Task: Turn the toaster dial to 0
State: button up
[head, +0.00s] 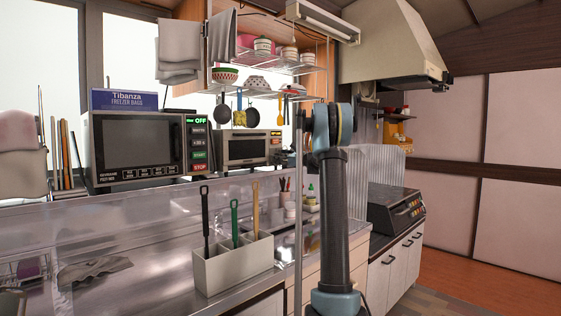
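The toaster (246,148) looks like a small silver oven with a dark glass door. It stands on the shelf behind the sink, right of the microwave. Its narrow control strip (276,148) is on the right side of its front. The dial and its setting are too small to make out. My arm rises in the right middle of the head view, to the right of the toaster. I cannot see my gripper in this view.
A microwave (138,148) stands left of the toaster, with a freezer bag box (128,100) on top. A grey utensil holder (232,266) stands in front, below the toaster. Pans (222,113) hang above it. A black cooker (396,208) stands further right. Open floor (480,270) lies at right.

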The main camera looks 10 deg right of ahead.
jog(key=c, duration=1.1)
jog(key=shift+o, duration=0.2)
jog(key=shift+n, duration=0.3)
jog(key=shift+s+a+f+n, duration=0.1)
jog(key=shift+f+n, duration=0.05)
jog(key=shift+n, duration=3.25)
jog(key=shift+s+a+f+n, duration=0.1)
jog(key=shift+f+n, duration=0.05)
jog(key=shift+n, duration=3.25)
